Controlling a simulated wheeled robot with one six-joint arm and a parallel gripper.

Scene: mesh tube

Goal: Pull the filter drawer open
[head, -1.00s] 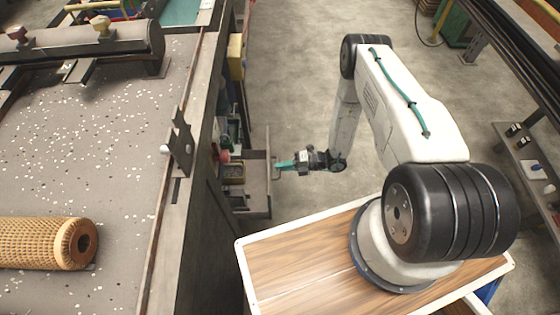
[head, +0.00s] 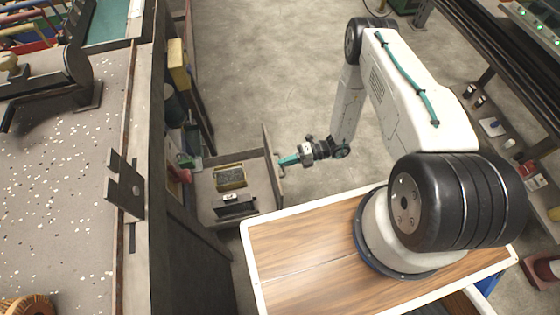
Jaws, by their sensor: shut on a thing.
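The filter drawer (head: 208,183) is a grey open-topped box low in the side of the machine (head: 160,230). It stands well out from the machine's side, and I can see into it. Its front panel (head: 270,160) faces right and has a handle (head: 281,171) on it. The fingertips are small in the view. In the drawer lie a tan block-shaped thing (head: 230,177) and a dark box with a white label (head: 234,207).
The machine's speckled top (head: 60,190) fills the left, with a metal bracket (head: 125,185) at its edge. The concrete floor (head: 260,80) beyond my arm is clear. A shelf with small items (head: 490,125) stands at right.

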